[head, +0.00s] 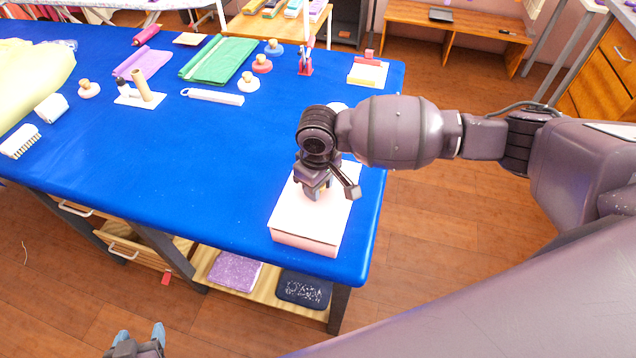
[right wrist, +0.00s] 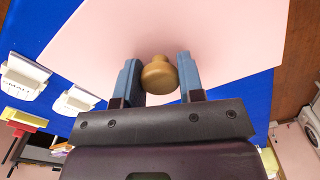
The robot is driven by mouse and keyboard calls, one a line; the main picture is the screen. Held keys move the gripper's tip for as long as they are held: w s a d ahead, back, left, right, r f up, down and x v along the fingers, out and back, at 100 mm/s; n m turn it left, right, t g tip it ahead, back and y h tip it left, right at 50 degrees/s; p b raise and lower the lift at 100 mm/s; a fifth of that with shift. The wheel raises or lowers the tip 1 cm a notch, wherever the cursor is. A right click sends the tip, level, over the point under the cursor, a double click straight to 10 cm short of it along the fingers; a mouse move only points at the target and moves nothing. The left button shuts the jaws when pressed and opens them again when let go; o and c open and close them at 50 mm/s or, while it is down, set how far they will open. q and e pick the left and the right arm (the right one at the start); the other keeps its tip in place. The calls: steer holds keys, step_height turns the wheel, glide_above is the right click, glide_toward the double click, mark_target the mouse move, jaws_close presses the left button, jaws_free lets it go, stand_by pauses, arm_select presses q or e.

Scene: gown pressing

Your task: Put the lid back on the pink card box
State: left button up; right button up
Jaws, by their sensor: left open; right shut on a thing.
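The pink card box (head: 305,243) stands at the near right corner of the blue table. Its pale pink lid (head: 290,213) is over the top of the box; I cannot tell whether it is fully seated. My right gripper (head: 319,194) points down over the lid. In the right wrist view, its blue fingers (right wrist: 160,80) are shut on the lid's round wooden knob (right wrist: 159,76), with the pink lid (right wrist: 210,35) behind. My arm and gripper hide part of the lid. My left gripper (head: 140,332) is open and empty, low at the bottom of the head view, in front of the table.
The blue table (head: 180,150) is clear left of the box. Further back are a green folded cloth (head: 220,60), several wooden-knobbed discs, a white strip (head: 212,97) and a small tray (head: 368,73). A shelf below holds a purple item (head: 235,271) and a dark one (head: 304,290).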

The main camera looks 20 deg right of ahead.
steer(key=shift+p, duration=0.3)
stand_by(0.8)
steer(key=shift+f+p, duration=0.2)
steer(key=shift+p, duration=0.25)
steer(key=shift+p, duration=0.3)
stand_by(0.8)
steer(key=shift+f, duration=0.15)
stand_by(0.7)
steer(key=shift+f+p, duration=0.25)
steer(key=shift+p, duration=0.2)
stand_by(0.6)
steer(key=o, duration=1)
steer(key=shift+o, duration=0.5)
